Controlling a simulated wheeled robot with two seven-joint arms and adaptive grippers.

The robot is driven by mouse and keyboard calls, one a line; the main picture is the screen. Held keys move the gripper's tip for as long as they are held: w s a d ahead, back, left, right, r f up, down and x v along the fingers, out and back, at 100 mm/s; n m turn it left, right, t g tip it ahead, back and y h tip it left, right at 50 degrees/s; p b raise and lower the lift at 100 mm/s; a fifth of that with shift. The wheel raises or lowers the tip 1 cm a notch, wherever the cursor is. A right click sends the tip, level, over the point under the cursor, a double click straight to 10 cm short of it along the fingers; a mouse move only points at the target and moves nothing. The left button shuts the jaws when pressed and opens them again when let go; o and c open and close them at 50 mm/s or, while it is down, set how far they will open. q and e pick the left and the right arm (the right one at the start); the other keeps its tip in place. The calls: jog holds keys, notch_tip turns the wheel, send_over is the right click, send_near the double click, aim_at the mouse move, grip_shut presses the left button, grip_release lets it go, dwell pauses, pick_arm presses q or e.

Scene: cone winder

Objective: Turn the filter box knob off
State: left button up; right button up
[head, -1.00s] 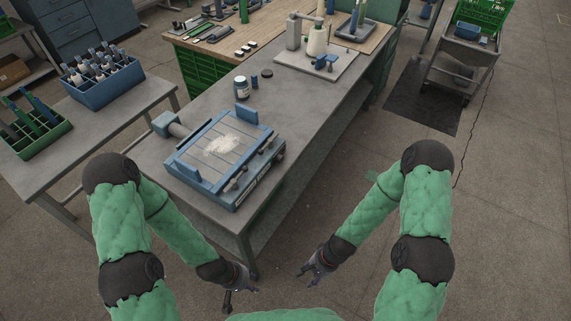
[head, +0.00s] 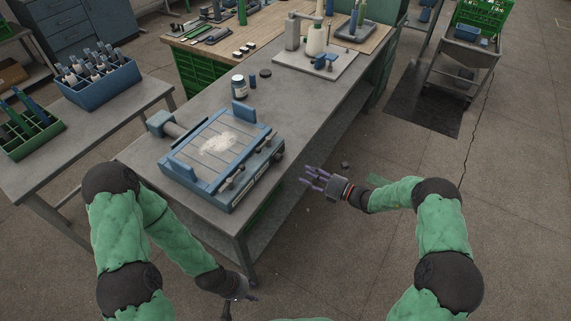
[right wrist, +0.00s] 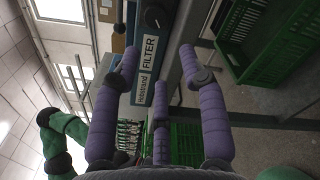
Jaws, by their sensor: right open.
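The filter box (head: 195,189) is a blue box with white powder on its slatted top, standing on the near end of the grey bench. Its front panel, labelled FILTER, fills the upper middle of the right wrist view (right wrist: 146,66). A round black knob (right wrist: 156,17) with a pale pointer mark sits on that panel, beyond the fingertips. My right gripper (head: 312,181) is open and empty, to the right of the box and apart from it. Its spread purple fingers also show in the right wrist view (right wrist: 160,72). My left gripper (head: 246,294) is low by the bench's near leg; its fingers are unclear.
The grey bench (head: 300,105) runs away to the back right, with a jar (head: 239,85) behind the box. A side table (head: 100,125) with blue and green bins stands at left. A cart (head: 463,65) stands at back right.

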aim_at(281, 160)
jog(key=b+x, duration=0.1)
jog(key=x, duration=0.2)
jog(key=b+x, duration=0.1)
jog(key=x, duration=0.6)
jog(key=shift+w+a+r+b, duration=0.1)
jog(key=shift+w+r+b, duration=0.3)
jog(key=shift+w, duration=0.15)
grip_shut()
